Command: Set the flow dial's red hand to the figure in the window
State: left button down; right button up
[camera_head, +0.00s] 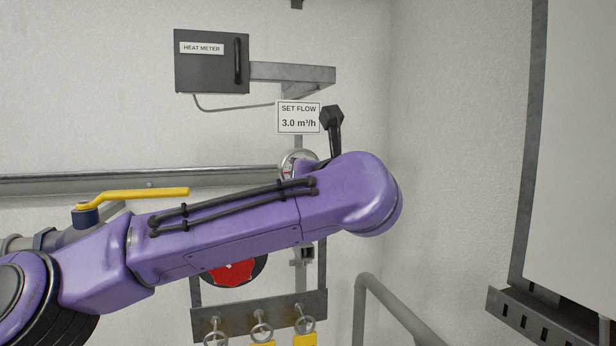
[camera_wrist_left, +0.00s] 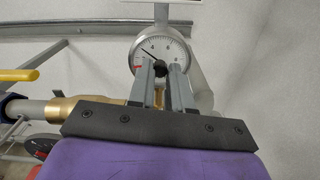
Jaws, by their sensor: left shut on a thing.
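The flow dial (camera_wrist_left: 161,46) is a round gauge with a white face and metal rim in the left wrist view. A thin dark hand points to its upper left, and a small red mark shows at the left edge of the face. I cannot read the figure there. My left gripper (camera_wrist_left: 161,67) is shut on the dark knob at the dial's centre. In the head view my purple arm hides the gripper and most of the dial (camera_head: 291,159). The sign (camera_head: 298,117) above the dial reads SET FLOW 3.0 m³/h. My right gripper is out of view.
A grey heat meter box (camera_head: 211,61) hangs on the wall above. A yellow lever valve (camera_head: 130,197) is at left, and a red round thing (camera_head: 232,273) shows below my arm. A rack (camera_head: 258,316) with hanging yellow tags is lower, with a grey rail (camera_head: 360,310) at right.

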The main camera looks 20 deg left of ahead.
pick_arm(q)
jog(key=m, duration=0.8)
jog(key=shift+m+p, duration=0.3)
jog(key=shift+p, duration=0.05)
jog(key=shift+f, duration=0.1)
dwell(0.3)
jog(key=c, duration=1.1)
grip_release()
jog(key=shift+o, duration=0.2)
